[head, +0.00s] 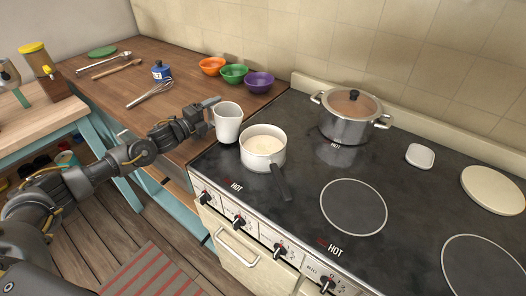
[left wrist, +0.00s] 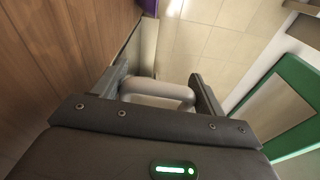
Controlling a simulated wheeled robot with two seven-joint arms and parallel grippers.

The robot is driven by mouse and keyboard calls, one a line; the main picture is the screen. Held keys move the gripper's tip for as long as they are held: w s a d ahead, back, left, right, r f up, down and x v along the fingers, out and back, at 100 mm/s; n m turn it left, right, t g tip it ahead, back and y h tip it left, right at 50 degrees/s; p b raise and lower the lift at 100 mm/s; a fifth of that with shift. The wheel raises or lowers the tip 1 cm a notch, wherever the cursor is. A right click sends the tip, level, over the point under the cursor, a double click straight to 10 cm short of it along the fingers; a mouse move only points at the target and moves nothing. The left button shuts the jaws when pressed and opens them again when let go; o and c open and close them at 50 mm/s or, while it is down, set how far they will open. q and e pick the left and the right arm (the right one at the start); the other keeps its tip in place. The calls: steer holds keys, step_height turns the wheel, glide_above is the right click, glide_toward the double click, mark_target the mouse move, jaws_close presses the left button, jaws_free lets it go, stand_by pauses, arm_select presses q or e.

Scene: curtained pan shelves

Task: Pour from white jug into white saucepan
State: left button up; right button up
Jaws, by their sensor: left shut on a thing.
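The white jug (head: 228,122) is held upright at the left edge of the stove, just left of the white saucepan and close to its rim. My left gripper (head: 211,116) is shut on the jug's handle. In the left wrist view the pale handle (left wrist: 160,92) lies between the two fingers of my left gripper (left wrist: 165,88). The jug's inside is hard to make out. My right gripper is not in view.
A lidded steel pot (head: 349,117) stands on the stove behind and right of the saucepan. Orange (head: 212,66), green (head: 233,74) and purple (head: 258,82) bowls sit on the wooden counter (head: 190,94) behind the jug.

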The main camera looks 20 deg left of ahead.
arm_select(q)
steer(key=shift+w+a+f+n, duration=0.1)
steer(key=shift+a+f+n, duration=0.2)
steer(key=shift+f+n, duration=0.25)
steer(key=shift+r, duration=0.3)
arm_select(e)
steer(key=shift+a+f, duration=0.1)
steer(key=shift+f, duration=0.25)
arm_select(q)
steer(key=shift+r+p, duration=0.1)
steer(key=shift+p, duration=0.2)
steer(key=shift+r+p, duration=0.35)
steer(key=shift+r, duration=0.1)
steer(key=shift+r+p, duration=0.6)
steer(key=shift+r, duration=0.35)
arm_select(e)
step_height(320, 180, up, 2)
